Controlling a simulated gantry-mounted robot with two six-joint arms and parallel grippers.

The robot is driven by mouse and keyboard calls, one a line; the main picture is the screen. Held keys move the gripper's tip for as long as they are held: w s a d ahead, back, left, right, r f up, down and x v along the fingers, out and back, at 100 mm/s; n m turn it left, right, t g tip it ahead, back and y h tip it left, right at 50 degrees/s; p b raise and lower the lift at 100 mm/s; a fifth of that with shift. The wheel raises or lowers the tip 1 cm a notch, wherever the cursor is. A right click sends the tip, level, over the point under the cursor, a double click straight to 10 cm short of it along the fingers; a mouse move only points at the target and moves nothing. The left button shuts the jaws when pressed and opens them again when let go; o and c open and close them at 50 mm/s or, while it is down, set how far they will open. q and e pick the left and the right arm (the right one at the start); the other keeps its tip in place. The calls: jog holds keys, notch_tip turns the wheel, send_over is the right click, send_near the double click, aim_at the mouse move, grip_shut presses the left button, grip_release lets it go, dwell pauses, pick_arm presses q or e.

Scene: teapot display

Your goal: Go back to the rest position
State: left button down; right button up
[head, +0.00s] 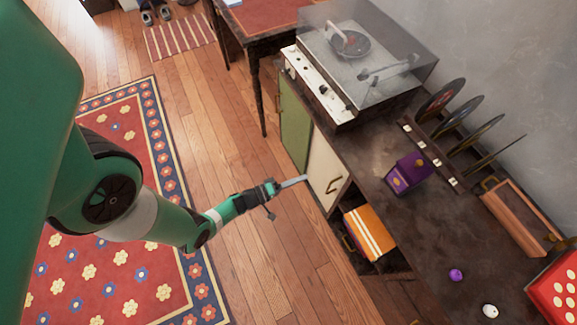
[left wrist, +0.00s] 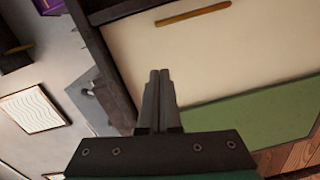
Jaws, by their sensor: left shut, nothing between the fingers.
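My left gripper (head: 291,183) is shut and empty in the head view, at the end of my green arm reaching in from the left. It is in front of the cabinet's cream door (head: 325,168), over the wood floor side. In the left wrist view its two fingers (left wrist: 160,76) are pressed together, with the cream door (left wrist: 220,55) and the green door (left wrist: 250,122) behind them. I cannot tell whether the fingertips touch the door. My right gripper does not show in either view.
The cabinet top holds a record player (head: 345,70), upright records (head: 460,112), a purple box (head: 407,174) and two small balls, purple (head: 456,275) and white (head: 490,311). An orange striped item (head: 369,233) sits in the open compartment.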

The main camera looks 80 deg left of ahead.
pick_arm(q)
jog(key=v, duration=0.3)
dwell(0.4)
